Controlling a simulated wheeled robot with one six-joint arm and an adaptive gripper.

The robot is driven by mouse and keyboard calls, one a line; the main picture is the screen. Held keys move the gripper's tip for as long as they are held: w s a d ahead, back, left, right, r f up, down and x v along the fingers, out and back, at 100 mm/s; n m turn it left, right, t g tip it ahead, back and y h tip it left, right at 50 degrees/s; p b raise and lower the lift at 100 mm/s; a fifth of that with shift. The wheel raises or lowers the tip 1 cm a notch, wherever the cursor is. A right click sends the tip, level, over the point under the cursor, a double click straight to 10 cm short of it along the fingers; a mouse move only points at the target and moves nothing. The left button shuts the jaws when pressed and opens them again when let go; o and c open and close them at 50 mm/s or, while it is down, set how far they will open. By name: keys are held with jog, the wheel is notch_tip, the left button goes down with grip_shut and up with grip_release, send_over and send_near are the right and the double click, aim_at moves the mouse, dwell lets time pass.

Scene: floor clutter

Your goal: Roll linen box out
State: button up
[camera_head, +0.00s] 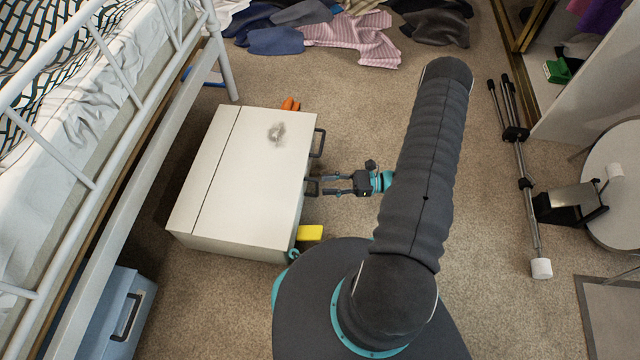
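The linen box (240,185) is a low white box with a dark smudge on its lid, standing on the carpet just right of the bed's side rail. Two dark handles stick out from its right side, an upper one (318,143) and a lower one (312,187). My gripper (322,185) points left at the lower handle, with its fingertips right at it. The fingers look spaced apart, but the view is too small to tell whether they grip the handle.
The white-framed bed (95,170) lines the left side. A blue-grey box (120,315) sits at its lower edge. A yellow object (310,233) lies between the linen box and my base. Clothes (350,38) cover the far floor. A stand (522,180) lies at right.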

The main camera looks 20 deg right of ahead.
jog(key=v, duration=0.8)
jog(key=shift+s, duration=0.15)
jog(key=shift+f, duration=0.1)
